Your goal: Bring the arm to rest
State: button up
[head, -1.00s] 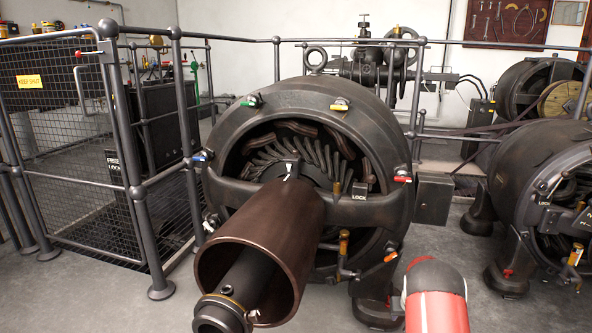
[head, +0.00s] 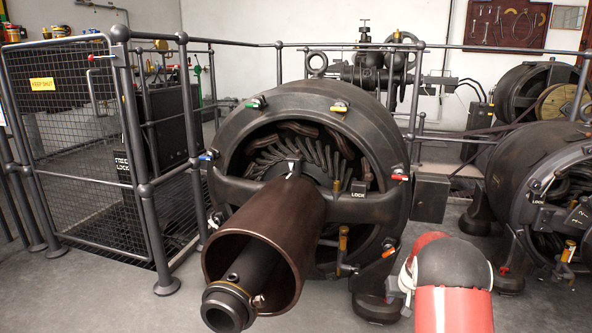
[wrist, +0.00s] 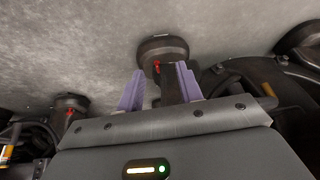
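My gripper (wrist: 159,85) shows in the wrist view as two purple fingers standing apart. It is open, with nothing held between them. Behind the gap are a dark machine leg and its round foot (wrist: 163,48), which look apart from the fingers. In the head view, my red, white and black arm (head: 450,275) rises at the bottom right, in front of the big dynamo's right side. The gripper itself does not show in the head view.
The large dark dynamo (head: 385,130) fills the middle, its brown cylinder (head: 300,215) jutting towards me. A second dynamo (head: 510,175) stands at the right. A mesh gate (head: 75,130) and railings stand at the left. Bare floor (head: 90,300) lies at the front left.

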jog(key=s+a+r+y, duration=0.1)
jog(key=s+a+r, duration=0.4)
jog(key=s+r, duration=0.4)
jog(key=s+a+r, duration=0.6)
jog(key=s+r, duration=0.1)
jog(key=r, duration=0.5)
jog(key=s+a+r+n+h, duration=0.1)
jog(key=s+a, duration=0.1)
jog(key=s, duration=1.1)
jog(key=s+a+r, duration=0.2)
jog(key=s+a, duration=0.1)
jog(key=s, duration=0.9)
notch_tip(320, 180, up, 12)
jog(key=p, duration=1.2)
jog(key=shift+d+t, duration=0.25)
jog(key=shift+t, duration=0.15)
jog(key=shift+a+n, duration=0.15)
jog(key=shift+n, duration=0.15)
